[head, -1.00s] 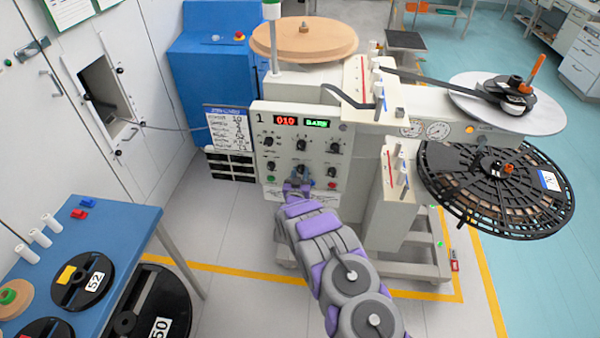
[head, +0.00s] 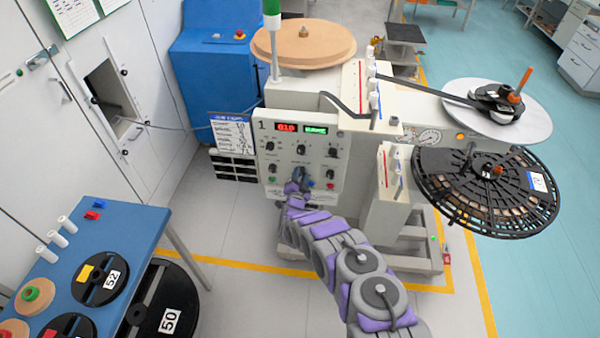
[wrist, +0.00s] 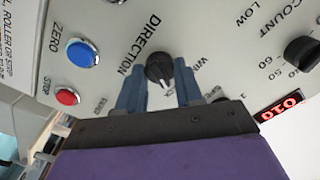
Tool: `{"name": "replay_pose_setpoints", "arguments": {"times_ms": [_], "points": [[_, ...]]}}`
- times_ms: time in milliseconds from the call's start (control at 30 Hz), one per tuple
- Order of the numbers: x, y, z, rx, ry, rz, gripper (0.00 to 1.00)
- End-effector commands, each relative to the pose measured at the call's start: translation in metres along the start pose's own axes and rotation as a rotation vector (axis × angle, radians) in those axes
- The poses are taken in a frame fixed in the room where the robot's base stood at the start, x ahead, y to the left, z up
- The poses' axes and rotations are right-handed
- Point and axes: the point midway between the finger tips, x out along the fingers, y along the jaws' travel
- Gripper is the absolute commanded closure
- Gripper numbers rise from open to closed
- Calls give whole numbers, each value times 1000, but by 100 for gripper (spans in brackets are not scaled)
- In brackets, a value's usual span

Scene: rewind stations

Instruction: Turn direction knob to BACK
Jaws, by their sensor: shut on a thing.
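The direction knob (wrist: 158,68) is black and round with a white pointer mark. In the wrist view it sits below the DIRECTION label, between my two blue fingers. The pointer is toward the bottom of the picture, slightly right, near small lettering that the fingers partly cover. My gripper (wrist: 160,88) is shut on the knob. In the head view my gripper (head: 298,182) is at the lower middle of the control panel (head: 283,205) and hides the knob there.
Near the fingers are a blue ZERO button (wrist: 82,52), a red STOP button (wrist: 67,97) and a black COUNT knob (wrist: 301,53). A blue table (head: 135,222) with reels stands at left. A large black reel (head: 455,200) overhangs at right.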

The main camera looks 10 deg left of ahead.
Motion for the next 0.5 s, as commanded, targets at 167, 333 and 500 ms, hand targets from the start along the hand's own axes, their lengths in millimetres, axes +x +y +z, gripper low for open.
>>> {"name": "replay_pose_setpoints", "arguments": {"times_ms": [167,333,500], "points": [[0,-1,0,61,-1,-1,95],[1,0,-1,86,0,-1,95],[1,0,0,92,1,-1,95]]}}
